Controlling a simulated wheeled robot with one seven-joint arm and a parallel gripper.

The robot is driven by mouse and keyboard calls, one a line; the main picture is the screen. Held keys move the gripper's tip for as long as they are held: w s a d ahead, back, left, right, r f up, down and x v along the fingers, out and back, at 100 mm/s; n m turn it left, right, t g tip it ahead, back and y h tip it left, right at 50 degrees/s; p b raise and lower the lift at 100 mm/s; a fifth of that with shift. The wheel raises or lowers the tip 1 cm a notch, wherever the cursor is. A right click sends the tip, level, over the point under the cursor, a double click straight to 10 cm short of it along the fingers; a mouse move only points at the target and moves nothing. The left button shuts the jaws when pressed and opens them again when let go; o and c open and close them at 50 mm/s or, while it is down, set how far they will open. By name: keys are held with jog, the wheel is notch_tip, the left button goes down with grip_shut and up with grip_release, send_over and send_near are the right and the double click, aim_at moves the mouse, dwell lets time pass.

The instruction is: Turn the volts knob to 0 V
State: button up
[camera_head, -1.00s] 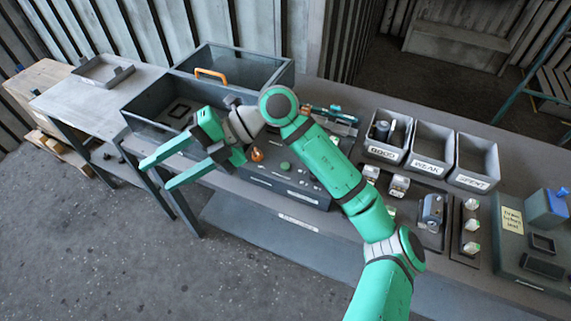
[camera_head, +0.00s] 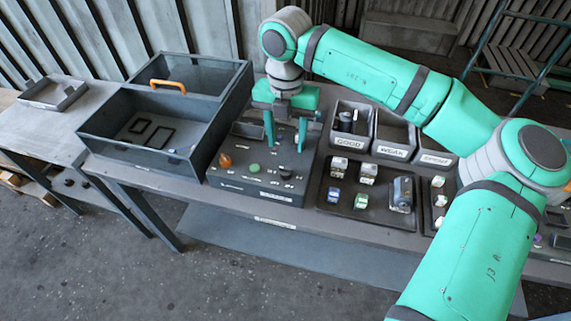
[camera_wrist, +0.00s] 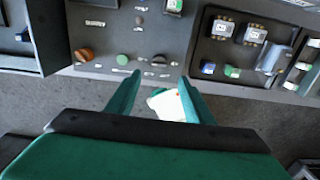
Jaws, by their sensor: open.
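The dark grey control box (camera_head: 232,182) stands on the bench with an orange knob (camera_head: 225,160), a green button (camera_head: 254,169) and a dark knob (camera_head: 286,173) along its front. Its labels are too small to read, so I cannot tell which knob is volts. My gripper (camera_head: 286,148) points down over the right part of the box, open and empty. In the wrist view the dark knob (camera_wrist: 158,60) lies just beyond and between the fingertips (camera_wrist: 160,77), apart from them. A smaller dark knob (camera_wrist: 139,20) lies farther back on the panel.
A clear-walled bin with an orange handle (camera_head: 167,86) stands left of the box. Right are a tray (camera_head: 340,207) of small parts and labelled bins (camera_head: 346,140). A white object with an orange dot (camera_wrist: 168,103) shows between the fingers, unidentified.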

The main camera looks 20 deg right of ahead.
aim_at(286, 168)
notch_tip(286, 168, down, 10)
jog(key=shift+a+f, duration=0.1)
jog(key=shift+f, duration=0.05)
dwell(0.3)
jog(key=c, duration=1)
